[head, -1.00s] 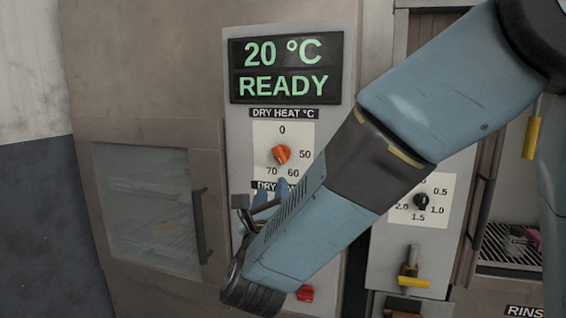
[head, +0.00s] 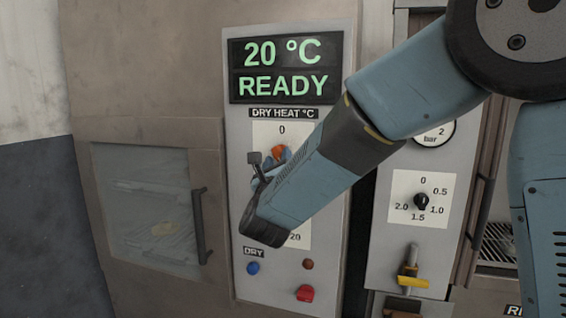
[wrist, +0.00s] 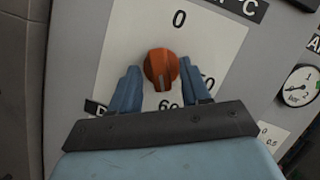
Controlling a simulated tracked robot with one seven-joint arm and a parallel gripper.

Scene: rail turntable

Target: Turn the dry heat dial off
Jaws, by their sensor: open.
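The dry heat dial is an orange knob (wrist: 161,68) on a white scale plate (head: 262,132) under the label DRY HEAT °C. In the wrist view its pale pointer line points down toward the 60 mark, away from the 0 at the top. It also shows in the head view (head: 279,151), partly hidden by my gripper. My gripper (wrist: 161,80) is open, with one blue finger on each side of the knob's lower part. I cannot tell whether the fingers touch it. The display (head: 284,68) reads 20 °C READY.
Below are a blue button (head: 253,268), a brown lamp (head: 307,264) and a red knob (head: 305,293). A glass door (head: 150,205) with a dark handle is on the left. A black dial (head: 421,201) and yellow-handled valve (head: 411,281) are on the right.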

